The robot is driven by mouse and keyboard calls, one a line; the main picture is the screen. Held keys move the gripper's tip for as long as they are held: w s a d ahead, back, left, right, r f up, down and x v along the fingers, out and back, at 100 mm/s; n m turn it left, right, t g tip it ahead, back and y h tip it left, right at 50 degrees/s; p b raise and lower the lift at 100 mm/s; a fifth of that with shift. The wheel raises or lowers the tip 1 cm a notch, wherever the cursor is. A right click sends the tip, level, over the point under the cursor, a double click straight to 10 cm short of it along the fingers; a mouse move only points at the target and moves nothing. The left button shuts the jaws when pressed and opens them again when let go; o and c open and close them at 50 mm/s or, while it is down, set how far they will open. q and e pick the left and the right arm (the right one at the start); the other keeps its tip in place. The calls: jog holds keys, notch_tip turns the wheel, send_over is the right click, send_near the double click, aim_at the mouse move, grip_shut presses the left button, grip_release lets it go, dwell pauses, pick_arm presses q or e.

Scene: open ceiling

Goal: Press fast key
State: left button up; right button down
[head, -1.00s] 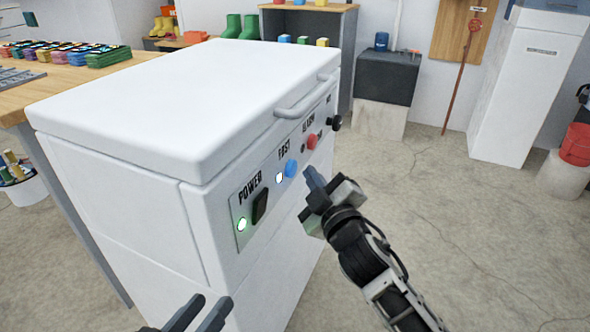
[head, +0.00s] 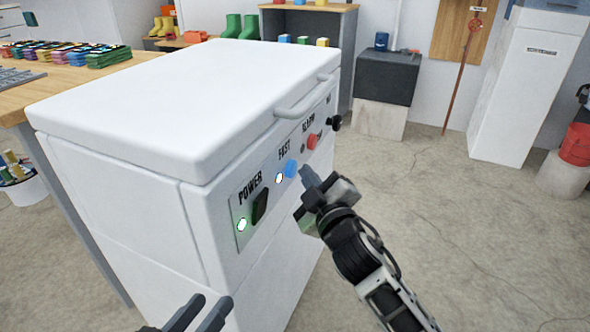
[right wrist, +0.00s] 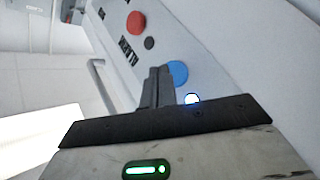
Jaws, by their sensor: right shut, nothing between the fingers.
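The white chest freezer (head: 190,90) has a control panel on its front. The blue button under the FAST label (head: 290,168) has a lit white lamp (head: 279,178) beside it. My right gripper (head: 306,172) is shut and empty, its fingertips close to the right of the blue button. In the right wrist view the shut fingers (right wrist: 158,75) lie right beside the blue button (right wrist: 177,73); I cannot tell whether they touch it. My left gripper (head: 205,310) is at the bottom edge with its two fingers apart, clear of the freezer panel.
The panel also has a black POWER switch (head: 260,206) with a green lamp (head: 242,224), a red ALARM button (head: 311,142) and a black knob (head: 334,123). A handle (head: 300,102) sticks out from the lid. The floor to the right is open.

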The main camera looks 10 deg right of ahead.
jog(key=shift+w+a, duration=0.3)
jog(key=shift+a, duration=0.1)
dwell(0.5)
jog(key=shift+s+d+p, duration=0.45)
jog(key=shift+s+d, duration=0.1)
jog(key=shift+d, duration=0.25)
jog(key=s+d+p, duration=0.2)
jog(key=s+d, duration=0.1)
jog(key=d, duration=0.2)
jog(key=shift+s, duration=0.2)
dwell(0.3)
